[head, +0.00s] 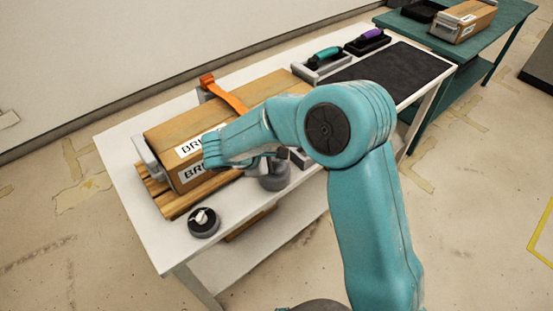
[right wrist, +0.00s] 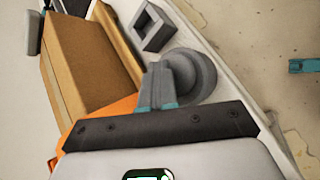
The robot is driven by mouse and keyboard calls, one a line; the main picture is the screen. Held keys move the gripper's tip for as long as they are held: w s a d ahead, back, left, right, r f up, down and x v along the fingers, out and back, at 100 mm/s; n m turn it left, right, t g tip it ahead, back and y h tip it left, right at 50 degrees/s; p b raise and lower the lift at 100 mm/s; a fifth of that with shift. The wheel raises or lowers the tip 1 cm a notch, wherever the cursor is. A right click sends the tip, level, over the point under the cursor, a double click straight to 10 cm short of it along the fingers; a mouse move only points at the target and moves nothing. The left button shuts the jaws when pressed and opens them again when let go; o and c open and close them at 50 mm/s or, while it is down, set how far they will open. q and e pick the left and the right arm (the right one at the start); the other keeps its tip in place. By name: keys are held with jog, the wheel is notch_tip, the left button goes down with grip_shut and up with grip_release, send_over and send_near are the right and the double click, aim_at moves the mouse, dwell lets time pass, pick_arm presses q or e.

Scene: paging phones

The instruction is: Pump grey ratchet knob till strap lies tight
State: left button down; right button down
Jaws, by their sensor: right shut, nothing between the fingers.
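The grey ratchet knob (head: 274,176) is a round, stepped piece at the near side of the box, and it also shows in the right wrist view (right wrist: 193,74). The orange strap (head: 232,99) crosses the top of the cardboard box (head: 262,90); my arm hides its near part. A piece of it shows in the right wrist view (right wrist: 112,112). My right gripper (right wrist: 157,72) is shut and empty, its fingertips right beside the knob; I cannot tell whether they touch. In the head view my forearm mostly hides this gripper. My left gripper is out of view.
The box rests on a wooden pallet (head: 178,207) on a white table (head: 128,184). A black round item (head: 203,223) stands at the near left. A grey square holder (right wrist: 152,27) is near the knob. Teal (head: 327,53) and purple (head: 371,33) handled tools lie at the back by a dark mat (head: 400,68).

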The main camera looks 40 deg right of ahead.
aim_at(274, 165)
jog(key=shift+f, duration=0.1)
dwell(0.3)
jog(key=shift+r+p, duration=0.95)
jog(key=shift+r, duration=0.55)
notch_tip(274, 165, up, 5)
jog(key=p, duration=0.3)
dwell(2.2)
